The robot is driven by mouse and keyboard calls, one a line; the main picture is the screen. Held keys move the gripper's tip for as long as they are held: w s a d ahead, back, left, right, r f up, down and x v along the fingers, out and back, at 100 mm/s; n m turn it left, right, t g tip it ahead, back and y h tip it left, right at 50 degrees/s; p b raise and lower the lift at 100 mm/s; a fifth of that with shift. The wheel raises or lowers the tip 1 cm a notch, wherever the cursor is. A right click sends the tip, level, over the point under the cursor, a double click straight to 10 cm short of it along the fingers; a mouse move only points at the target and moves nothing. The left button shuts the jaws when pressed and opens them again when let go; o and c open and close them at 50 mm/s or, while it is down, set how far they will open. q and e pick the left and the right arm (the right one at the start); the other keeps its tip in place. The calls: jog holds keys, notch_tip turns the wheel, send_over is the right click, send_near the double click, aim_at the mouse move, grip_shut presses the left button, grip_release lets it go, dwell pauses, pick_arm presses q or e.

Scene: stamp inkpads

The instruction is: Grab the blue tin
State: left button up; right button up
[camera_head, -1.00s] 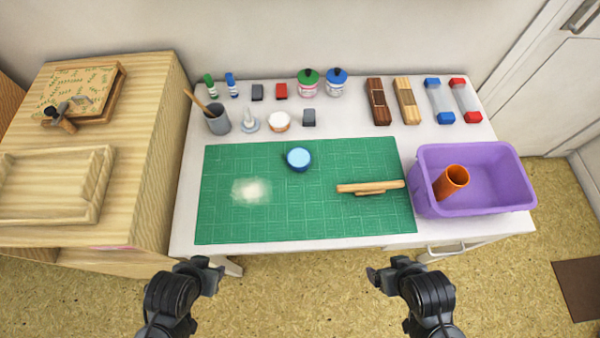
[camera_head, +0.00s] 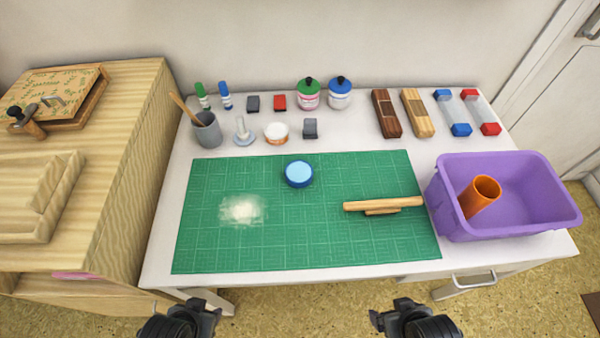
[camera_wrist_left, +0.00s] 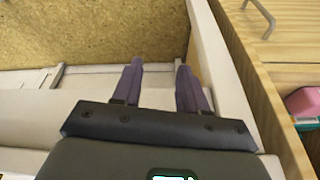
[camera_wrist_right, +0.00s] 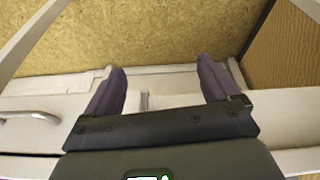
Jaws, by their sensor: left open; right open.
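The blue tin (camera_head: 299,173) is a short round tin with a light blue top and darker blue side. It sits on the upper middle of the green cutting mat (camera_head: 310,245). My left gripper (camera_head: 205,305) is in front of the table's near edge, to the left of the tin. It is open and empty, as the left wrist view (camera_wrist_left: 158,80) shows. My right gripper (camera_head: 388,308) is in front of the near edge, to the right of the tin. It is open and empty in the right wrist view (camera_wrist_right: 160,80). The tin is in neither wrist view.
A wooden roller-like tool (camera_head: 383,204) and a whitish patch (camera_head: 242,209) are on the mat. A purple bin (camera_head: 540,185) with an orange tube (camera_head: 480,196) stands at right. Bottles, pads and a grey cup (camera_head: 207,132) line the back. The mat around the tin is clear.

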dwell(0.3)
pick_arm(q)
jog(key=o, duration=1.1)
jog(key=shift+d, duration=0.1)
